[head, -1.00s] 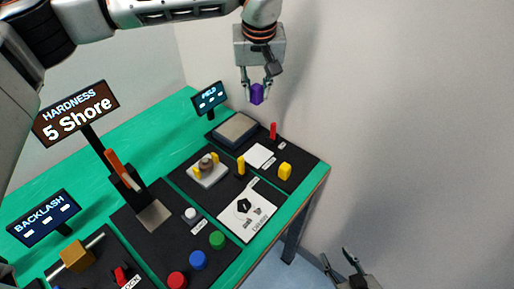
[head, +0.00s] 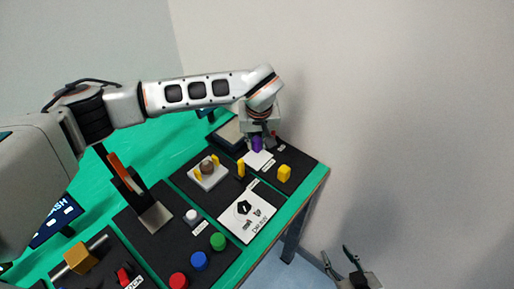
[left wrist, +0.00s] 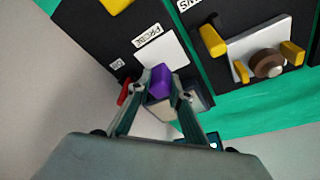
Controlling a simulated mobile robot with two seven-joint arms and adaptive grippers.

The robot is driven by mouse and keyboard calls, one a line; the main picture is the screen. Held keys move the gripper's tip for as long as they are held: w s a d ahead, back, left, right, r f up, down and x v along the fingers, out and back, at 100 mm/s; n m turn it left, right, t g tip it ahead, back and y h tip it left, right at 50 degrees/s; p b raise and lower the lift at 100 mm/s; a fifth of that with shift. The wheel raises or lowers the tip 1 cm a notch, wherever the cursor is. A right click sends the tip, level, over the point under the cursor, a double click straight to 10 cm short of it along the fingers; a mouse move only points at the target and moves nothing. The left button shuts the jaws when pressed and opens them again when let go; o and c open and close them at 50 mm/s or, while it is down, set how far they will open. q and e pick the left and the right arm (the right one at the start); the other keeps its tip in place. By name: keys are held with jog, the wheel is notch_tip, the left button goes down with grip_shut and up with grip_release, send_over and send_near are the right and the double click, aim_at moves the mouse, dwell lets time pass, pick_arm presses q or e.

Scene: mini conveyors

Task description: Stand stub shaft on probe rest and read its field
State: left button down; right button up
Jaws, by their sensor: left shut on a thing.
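The stub shaft appears as a small purple block (head: 257,144), held between the fingertips of my left gripper (head: 258,138). In the left wrist view the purple block (left wrist: 160,82) sits between the two fingers of that gripper (left wrist: 161,90). Beyond it lies a white square pad (left wrist: 162,47) beside a "PROBE" label, likely the probe rest. In the head view the pad (head: 258,161) is just below the block; I cannot tell if they touch. The FIELD display (head: 205,113) is mostly hidden by my left arm. My right gripper (head: 340,263) is open and empty at the lower right.
A red peg (left wrist: 124,91) and a flat grey box (head: 229,131) are close to the left gripper. A yellow block (head: 284,173) and yellow post (head: 241,168) stand nearby. A white fixture (head: 208,175) holds a brown round part. The wall is close on the right.

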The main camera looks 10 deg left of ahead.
aim_at(257, 149)
pick_arm(q)
notch_tip(257, 149, down, 3)
jog(key=shift+s+r, duration=0.1)
jog(key=shift+r, duration=0.1)
jog(key=shift+f, duration=0.3)
pick_arm(e)
jog(key=shift+s+d+f, duration=0.2)
jog(key=shift+d+f, duration=0.05)
jog(key=shift+f, duration=0.1)
pick_arm(q)
jog(key=shift+f, duration=0.1)
jog(key=c, duration=1.8)
grip_release()
jog(key=shift+c, duration=0.2)
pick_arm(e)
jog(key=shift+a+r, duration=0.15)
jog(key=shift+r, duration=0.1)
